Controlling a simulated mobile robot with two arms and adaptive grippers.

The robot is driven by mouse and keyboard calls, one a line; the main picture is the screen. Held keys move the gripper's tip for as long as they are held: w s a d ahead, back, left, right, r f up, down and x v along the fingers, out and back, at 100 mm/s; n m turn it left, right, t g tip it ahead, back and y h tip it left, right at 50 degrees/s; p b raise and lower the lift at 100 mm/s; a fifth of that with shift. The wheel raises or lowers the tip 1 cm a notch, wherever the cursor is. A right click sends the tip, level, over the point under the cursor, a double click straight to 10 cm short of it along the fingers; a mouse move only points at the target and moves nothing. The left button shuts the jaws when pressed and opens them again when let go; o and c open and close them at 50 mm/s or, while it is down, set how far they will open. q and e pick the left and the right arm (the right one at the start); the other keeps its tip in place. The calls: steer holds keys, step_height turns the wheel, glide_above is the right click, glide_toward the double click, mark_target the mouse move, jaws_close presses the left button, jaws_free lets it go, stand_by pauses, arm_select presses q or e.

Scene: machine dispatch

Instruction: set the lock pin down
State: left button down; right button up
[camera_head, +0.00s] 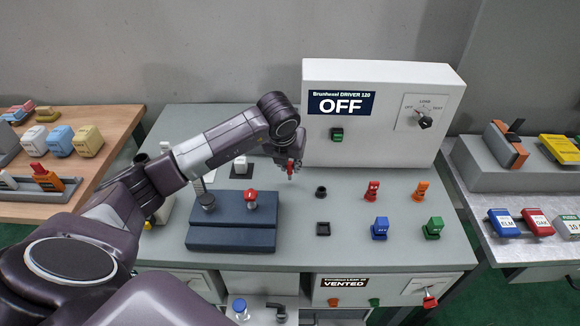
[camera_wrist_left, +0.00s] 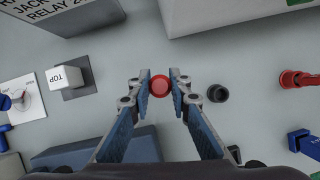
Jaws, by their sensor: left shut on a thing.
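My left gripper (camera_head: 290,163) is shut on the red lock pin (camera_head: 290,172), above the grey bench top and behind the blue fixture. In the left wrist view the pin's round red head (camera_wrist_left: 160,85) sits between the two fingertips of the gripper (camera_wrist_left: 161,82). A black round socket (camera_head: 321,192) is on the bench just right of the pin; it also shows in the left wrist view (camera_wrist_left: 218,93), apart from the pin. The pin's lower end is hidden in the wrist view. My right gripper is not in view.
The blue fixture (camera_head: 231,237) carries a red-topped knob (camera_head: 250,197) and a grey knob (camera_head: 207,202). A black square socket (camera_head: 323,229) lies in front of the round one. Red, orange, blue and green pieces stand to the right. The white driver cabinet (camera_head: 375,150) rises behind, reading OFF.

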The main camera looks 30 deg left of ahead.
arm_select(q)
steer(key=shift+f, duration=1.1)
steer(key=c, duration=1.8)
jaws_free()
steer(key=shift+r, duration=0.1)
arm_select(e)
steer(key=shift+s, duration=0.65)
arm_select(q)
steer(key=shift+r, duration=0.1)
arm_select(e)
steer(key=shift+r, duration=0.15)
arm_select(q)
steer(key=b+v, duration=0.3)
steer(key=v, duration=0.9)
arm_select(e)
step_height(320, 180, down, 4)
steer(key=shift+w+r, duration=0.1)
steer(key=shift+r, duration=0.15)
